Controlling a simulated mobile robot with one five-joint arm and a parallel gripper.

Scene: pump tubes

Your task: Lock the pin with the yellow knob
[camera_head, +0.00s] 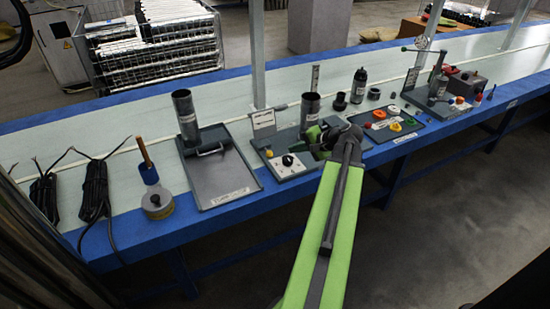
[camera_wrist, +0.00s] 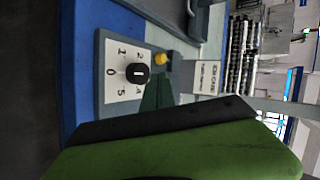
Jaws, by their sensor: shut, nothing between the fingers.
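The yellow knob (camera_head: 269,153) is small and sits on a grey board (camera_head: 287,168) near the middle of the bench, beside a white panel with a black rotary dial (camera_head: 287,160). In the wrist view the yellow knob (camera_wrist: 161,58) stands on a dark block just above my gripper's dark green fingertips (camera_wrist: 158,80). My gripper (camera_head: 314,134) is shut with nothing in it, over the board, to the right of the knob and apart from it. The pin itself is not clearly seen. The wrist view is turned sideways, and my green gripper body covers its lower part.
A grey tube (camera_head: 311,107) stands upright on the board behind my gripper. A white label plate (camera_head: 264,120) stands behind the knob. To the left is a metal tray (camera_head: 222,175) with another upright tube (camera_head: 185,112). A dark tray (camera_head: 385,122) of coloured parts lies right.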

